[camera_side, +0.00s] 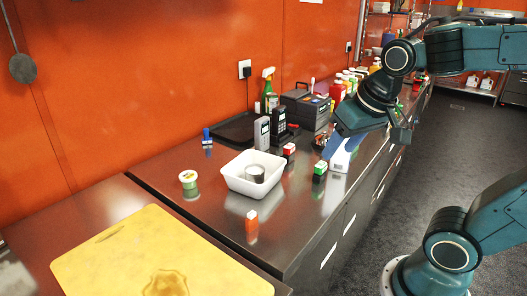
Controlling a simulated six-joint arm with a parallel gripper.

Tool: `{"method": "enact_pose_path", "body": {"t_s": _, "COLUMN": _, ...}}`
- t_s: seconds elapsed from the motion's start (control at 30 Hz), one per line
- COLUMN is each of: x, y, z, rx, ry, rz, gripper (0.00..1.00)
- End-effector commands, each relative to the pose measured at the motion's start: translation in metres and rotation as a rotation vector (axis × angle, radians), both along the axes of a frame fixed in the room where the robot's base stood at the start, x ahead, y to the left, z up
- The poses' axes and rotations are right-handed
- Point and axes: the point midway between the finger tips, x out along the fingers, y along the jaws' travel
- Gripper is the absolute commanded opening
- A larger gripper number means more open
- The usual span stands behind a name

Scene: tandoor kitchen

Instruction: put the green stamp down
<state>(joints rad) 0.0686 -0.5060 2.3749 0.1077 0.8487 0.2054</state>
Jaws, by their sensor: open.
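A red stamp (289,149) stands a little behind and to the left. An orange stamp (251,222) stands nearer the camera.
A white device (344,157) stands close behind my fingers. Card terminals (263,132), a dark tray (226,131) and a cash box (305,107) line the back. A green-labelled tub (189,182) and a yellow board (150,252) are at left. The counter between the green and orange stamps is clear.

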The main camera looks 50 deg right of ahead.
Motion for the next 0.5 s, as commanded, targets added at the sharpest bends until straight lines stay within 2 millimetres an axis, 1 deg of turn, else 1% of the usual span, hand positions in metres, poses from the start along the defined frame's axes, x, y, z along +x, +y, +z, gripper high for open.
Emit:
{"method": "enact_pose_path", "body": {"t_s": 0.03, "x": -0.011, "y": 0.007, "z": 0.001, "rx": -0.009, "ry": -0.013, "rz": 0.060, "gripper": 0.49}}
{"method": "enact_pose_path", "body": {"t_s": 0.2, "x": -0.037, "y": 0.025, "z": 0.000, "rx": -0.039, "ry": -0.040, "rz": 0.232, "gripper": 0.49}}
{"method": "enact_pose_path", "body": {"t_s": 0.33, "x": -0.050, "y": 0.033, "z": -0.003, "rx": -0.056, "ry": -0.053, "rz": 0.315, "gripper": 0.49}}
{"method": "enact_pose_path", "body": {"t_s": 0.5, "x": -0.056, "y": 0.037, "z": -0.004, "rx": -0.065, "ry": -0.058, "rz": 0.359, "gripper": 0.49}}
